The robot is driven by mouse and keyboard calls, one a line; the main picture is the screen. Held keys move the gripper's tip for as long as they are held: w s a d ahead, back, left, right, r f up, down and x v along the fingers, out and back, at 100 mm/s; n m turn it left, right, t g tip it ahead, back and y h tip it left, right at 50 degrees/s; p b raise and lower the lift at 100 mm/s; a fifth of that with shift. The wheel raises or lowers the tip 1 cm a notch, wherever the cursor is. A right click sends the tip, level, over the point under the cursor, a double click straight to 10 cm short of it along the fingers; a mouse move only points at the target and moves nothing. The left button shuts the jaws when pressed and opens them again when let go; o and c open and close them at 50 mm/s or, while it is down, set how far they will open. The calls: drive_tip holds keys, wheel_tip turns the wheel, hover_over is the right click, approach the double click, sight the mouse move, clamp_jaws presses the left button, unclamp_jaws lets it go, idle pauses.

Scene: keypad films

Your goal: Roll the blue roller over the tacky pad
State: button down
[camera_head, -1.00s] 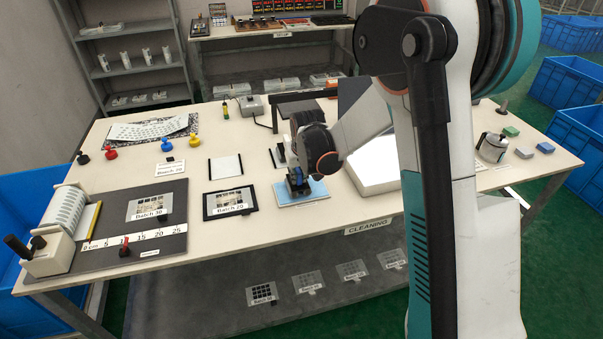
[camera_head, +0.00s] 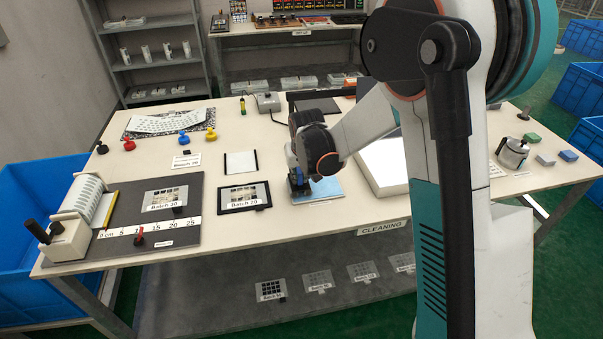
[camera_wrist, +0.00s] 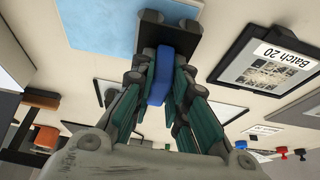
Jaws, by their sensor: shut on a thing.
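The tacky pad (camera_head: 328,187) is a light blue sheet on the table, at the near edge by the CLEANING label. It also fills the upper left of the wrist view (camera_wrist: 110,28). My gripper (camera_head: 298,190) is over the pad's left part, pointing down. In the wrist view my gripper (camera_wrist: 160,88) is shut on the blue roller (camera_wrist: 161,72), whose blue handle lies between the fingers. A black part at its far end overlaps the pad's edge. I cannot tell whether the roller touches the pad.
A black-framed Batch 20 film (camera_head: 244,196) lies just left of the pad. A white light panel (camera_head: 385,168) lies to its right. A dark board (camera_head: 185,232) with a ruler is further left. A white frame (camera_head: 241,162) lies behind.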

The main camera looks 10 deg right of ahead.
sight(299, 170)
drive_tip(key=shift+r, duration=0.1)
drive_tip(key=shift+r+p, duration=2.25)
drive_tip(key=shift+r, duration=1.2)
drive_tip(key=shift+s+d+f, duration=0.1)
drive_tip(key=shift+s+f, duration=0.1)
drive_tip(key=s+d+f, duration=0.1)
drive_tip(key=s+f, duration=0.1)
drive_tip(key=s, duration=0.3)
drive_tip(key=s+d+f, duration=0.2)
drive_tip(key=s, duration=0.3)
drive_tip(key=s+d+f, duration=0.1)
drive_tip(key=s+d, duration=0.1)
drive_tip(key=s, duration=0.3)
drive_tip(key=shift+s+d+f, duration=0.1)
drive_tip(key=shift+s+f, duration=0.15)
drive_tip(key=shift+f, duration=0.15)
